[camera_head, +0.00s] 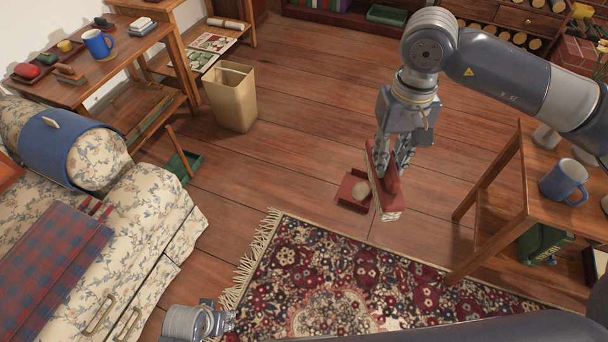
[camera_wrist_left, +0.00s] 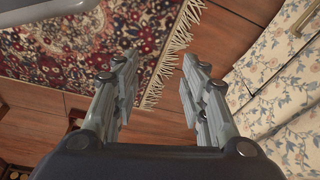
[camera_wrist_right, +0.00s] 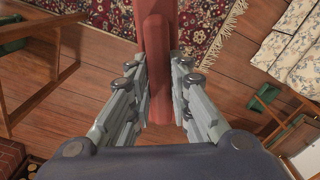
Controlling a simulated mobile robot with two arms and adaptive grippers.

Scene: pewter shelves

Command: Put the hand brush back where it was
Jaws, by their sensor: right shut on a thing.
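My right gripper (camera_head: 396,158) is shut on the hand brush (camera_head: 386,196), a dark red brush with a pale bristle strip along its lower end. It hangs in the air above the floor. In the right wrist view the brush's red body (camera_wrist_right: 157,40) runs between the fingers of my right gripper (camera_wrist_right: 159,68). A red dustpan (camera_head: 345,190) lies on the wooden floor just behind the brush in the head view, with a pale round thing in it. My left gripper (camera_head: 229,322) is low over the rug's left edge; in the left wrist view (camera_wrist_left: 158,65) it is open and empty.
A patterned rug (camera_head: 400,290) covers the front floor. A floral sofa (camera_head: 150,235) stands left, a wooden desk (camera_head: 100,65) behind it. A tan bin (camera_head: 232,98) stands on clear floor. A wooden table with a blue mug (camera_head: 564,182) is at right.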

